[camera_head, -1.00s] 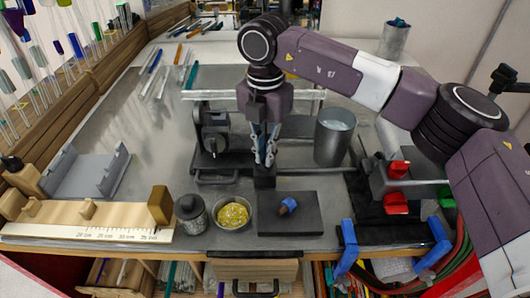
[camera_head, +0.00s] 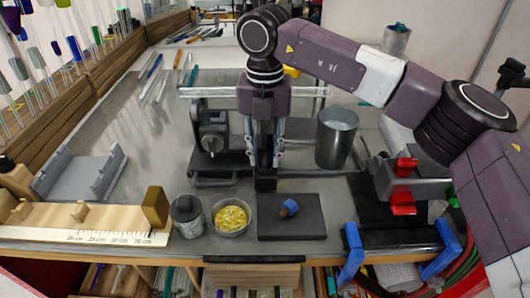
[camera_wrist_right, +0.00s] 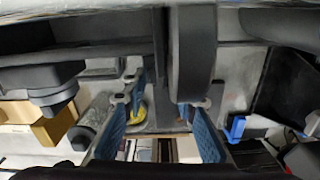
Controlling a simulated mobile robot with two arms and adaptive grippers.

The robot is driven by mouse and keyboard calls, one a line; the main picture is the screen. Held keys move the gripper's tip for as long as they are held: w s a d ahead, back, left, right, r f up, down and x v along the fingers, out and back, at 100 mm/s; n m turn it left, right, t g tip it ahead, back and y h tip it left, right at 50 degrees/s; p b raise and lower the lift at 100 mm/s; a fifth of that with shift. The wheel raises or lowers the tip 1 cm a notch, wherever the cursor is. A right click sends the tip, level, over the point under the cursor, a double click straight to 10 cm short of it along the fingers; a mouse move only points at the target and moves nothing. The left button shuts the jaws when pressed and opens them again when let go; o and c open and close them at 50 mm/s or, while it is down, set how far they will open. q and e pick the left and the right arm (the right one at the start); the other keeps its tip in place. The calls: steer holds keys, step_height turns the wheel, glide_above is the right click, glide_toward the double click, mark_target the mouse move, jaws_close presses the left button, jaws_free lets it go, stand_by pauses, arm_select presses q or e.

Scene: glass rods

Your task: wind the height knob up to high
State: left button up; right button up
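My right gripper (camera_head: 265,163) points down at the black apparatus on the bench, with its blue-padded fingers apart. In the right wrist view the gripper (camera_wrist_right: 158,135) also shows open, with a gap between the pads. A thick, dark grey rounded part (camera_wrist_right: 192,55), seen edge-on, stands between the finger bases there; I cannot tell if it is the height knob. A black block (camera_head: 265,184) sits just below the fingertips in the head view. The apparatus has a dark motor-like unit (camera_head: 213,132) at left. No height knob is clearly identifiable. My left gripper is out of view.
A grey metal beaker (camera_head: 335,140) stands close to the right of my gripper. A red-handled device (camera_head: 403,188) stands at right.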

mark_target(265, 160)
step_height(265, 160, up, 12)
stand_by(0.6)
